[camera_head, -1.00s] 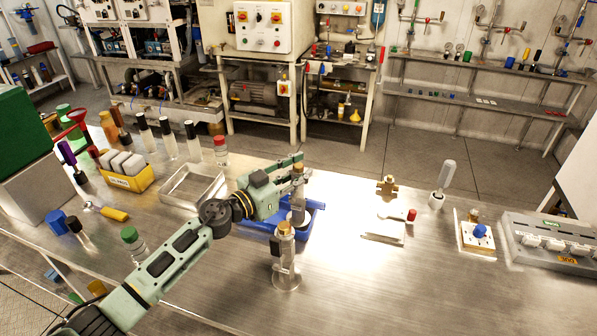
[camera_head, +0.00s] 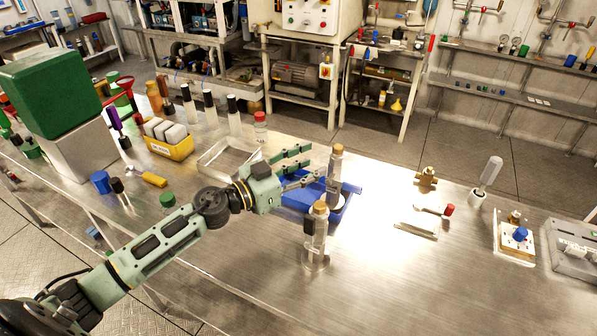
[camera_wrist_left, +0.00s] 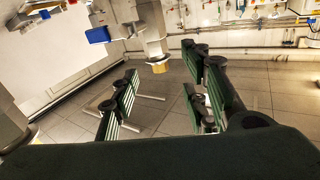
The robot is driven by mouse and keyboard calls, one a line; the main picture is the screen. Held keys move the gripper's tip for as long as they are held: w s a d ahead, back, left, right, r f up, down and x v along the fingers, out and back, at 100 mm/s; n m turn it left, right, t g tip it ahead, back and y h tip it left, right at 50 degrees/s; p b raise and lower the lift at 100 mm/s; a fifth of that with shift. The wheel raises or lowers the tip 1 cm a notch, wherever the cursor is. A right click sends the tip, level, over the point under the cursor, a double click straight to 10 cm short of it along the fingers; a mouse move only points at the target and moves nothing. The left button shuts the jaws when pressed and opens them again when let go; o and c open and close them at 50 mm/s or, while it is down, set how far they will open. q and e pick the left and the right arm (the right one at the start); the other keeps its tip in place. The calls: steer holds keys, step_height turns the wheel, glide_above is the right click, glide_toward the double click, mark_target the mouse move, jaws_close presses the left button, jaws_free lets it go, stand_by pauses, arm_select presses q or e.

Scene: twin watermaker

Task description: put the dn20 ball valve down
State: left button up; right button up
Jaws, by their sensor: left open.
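A small brass fitting (camera_head: 427,178) stands on the bench to the right, well apart from the gripper. It may be the dn20 ball valve, but it is too small to be sure. A flat metal piece with a red-tipped part (camera_head: 433,208) lies just in front of it. My right gripper is not in view.
Corked bottles (camera_head: 318,222) stand in front of and at the blue tray, close to my left gripper. A clear tray (camera_head: 228,158) and yellow bin (camera_head: 168,147) are behind left. A blue-knobbed valve board (camera_head: 516,237) is at right. The front middle bench is clear.

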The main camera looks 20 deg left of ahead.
arm_select(q)
steer(key=shift+v, duration=1.5)
